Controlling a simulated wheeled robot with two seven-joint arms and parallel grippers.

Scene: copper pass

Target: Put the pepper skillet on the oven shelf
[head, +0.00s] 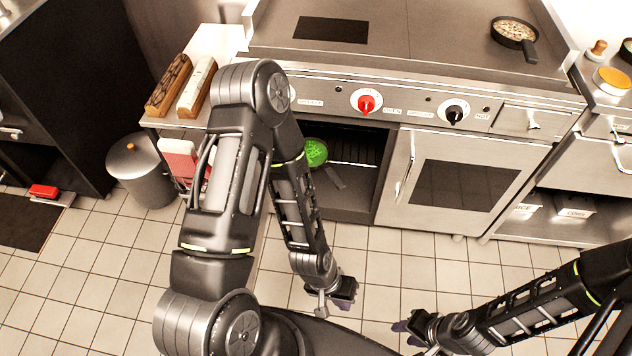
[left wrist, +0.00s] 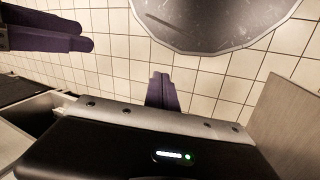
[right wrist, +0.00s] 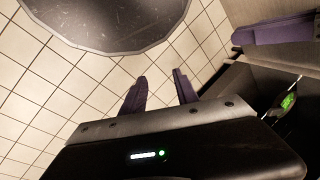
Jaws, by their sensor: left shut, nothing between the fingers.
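The pepper skillet (head: 316,152), with green contents and a dark handle, is inside the open oven compartment at the left of the range. Its handle points toward the front right. Wire bars of the oven shelf (head: 357,163) show beside it; my left forearm hides part of this area, and I cannot tell its exact contact with the bars. The skillet also shows in the right wrist view (right wrist: 288,103). My left gripper (head: 345,302) is shut and empty, low in front of the oven, away from the skillet. My right gripper (right wrist: 160,85) is open and empty, close to the left one.
A closed oven door (head: 465,180) is right of the open compartment. Another skillet (head: 514,34) stands on the range top (head: 440,30). A metal bin (head: 140,168) and a side table with two long containers (head: 196,88) are at the left. Tiled floor in front is clear.

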